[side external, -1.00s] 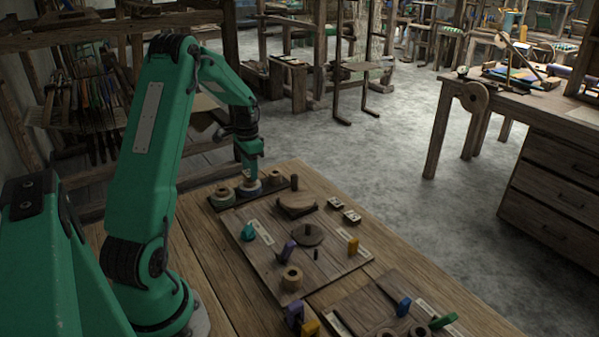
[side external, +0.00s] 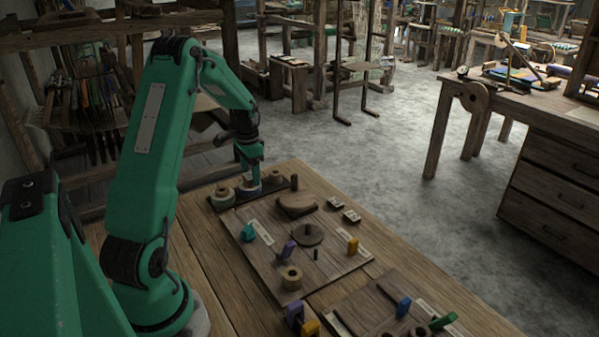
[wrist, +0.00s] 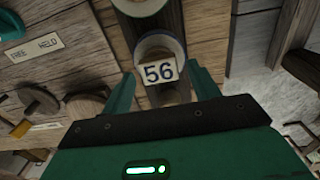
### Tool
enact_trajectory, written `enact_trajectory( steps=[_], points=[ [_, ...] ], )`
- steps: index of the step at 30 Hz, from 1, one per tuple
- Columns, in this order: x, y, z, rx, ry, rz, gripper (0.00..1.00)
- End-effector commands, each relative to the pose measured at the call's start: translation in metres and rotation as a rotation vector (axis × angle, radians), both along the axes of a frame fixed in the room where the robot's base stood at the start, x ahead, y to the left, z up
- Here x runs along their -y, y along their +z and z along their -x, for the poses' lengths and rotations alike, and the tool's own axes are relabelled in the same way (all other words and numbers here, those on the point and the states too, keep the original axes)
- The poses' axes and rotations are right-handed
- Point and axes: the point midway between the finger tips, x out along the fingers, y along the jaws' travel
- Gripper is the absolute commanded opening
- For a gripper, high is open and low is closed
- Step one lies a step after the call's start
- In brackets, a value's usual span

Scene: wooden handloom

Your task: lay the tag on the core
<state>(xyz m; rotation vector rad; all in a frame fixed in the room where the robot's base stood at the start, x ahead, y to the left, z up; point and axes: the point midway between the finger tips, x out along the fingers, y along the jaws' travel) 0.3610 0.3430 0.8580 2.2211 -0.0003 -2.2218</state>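A small white tag marked 56 (wrist: 160,71) shows in the wrist view between my gripper's fingers. It overlaps the near part of a round wooden core (wrist: 158,42), apparently on its top; I cannot tell whether it lies fully flat. In the side view the core (side external: 247,191) is the middle one of a row on a dark rack. My gripper (wrist: 162,70) has its fingers apart, with small gaps seen on both sides of the tag. In the side view my gripper (side external: 250,178) points down at the middle core and hides the tag.
Other cores stand on either side, one front left (side external: 222,198) and one back right (side external: 275,178). A dark peg (side external: 294,182) stands at the rack's end. A wooden board (side external: 265,262) with pegs and a disc lies in front.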

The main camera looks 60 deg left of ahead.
Motion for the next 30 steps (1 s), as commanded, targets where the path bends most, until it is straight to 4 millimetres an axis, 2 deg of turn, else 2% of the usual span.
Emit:
enact_trajectory(
  steps=[8, 14, 20, 30],
  points=[
    [0.0, 0.001, 0.0, 0.001, 0.0, -0.001, 0.61],
    [0.0, 0.011, 0.0, 0.002, 0.0, -0.002, 0.61],
    [-0.001, 0.035, -0.001, 0.003, 0.0, -0.003, 0.61],
    [-0.001, 0.092, -0.001, 0.004, 0.0, -0.003, 0.61]
  ],
)
